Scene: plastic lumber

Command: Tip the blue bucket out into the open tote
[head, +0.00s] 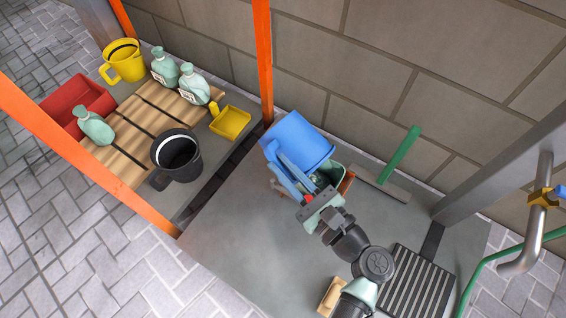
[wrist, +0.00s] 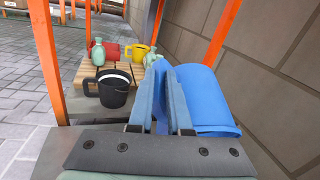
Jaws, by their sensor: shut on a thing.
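The blue bucket (head: 302,138) is tilted well over in the head view, and its side faces up. It also shows at the right of the wrist view (wrist: 208,95), where its wide rim seems turned downward; its inside is hidden. My gripper (head: 275,158) has blue fingers along the bucket's left side and is shut on it, seemingly at the handle. The fingers also show in the wrist view (wrist: 167,78). A pale green open container (head: 332,170), seemingly the tote, is just below the bucket. The bucket and my gripper hide most of it, so its contents are unclear.
A slatted wooden board (head: 140,120) at left carries pale green bottles (head: 194,84) and stands near a black mug (head: 176,155), yellow jug (head: 123,60) and red bin (head: 78,105). Orange posts (head: 263,60) and a block wall (head: 400,70) bound the grey bench (head: 240,230).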

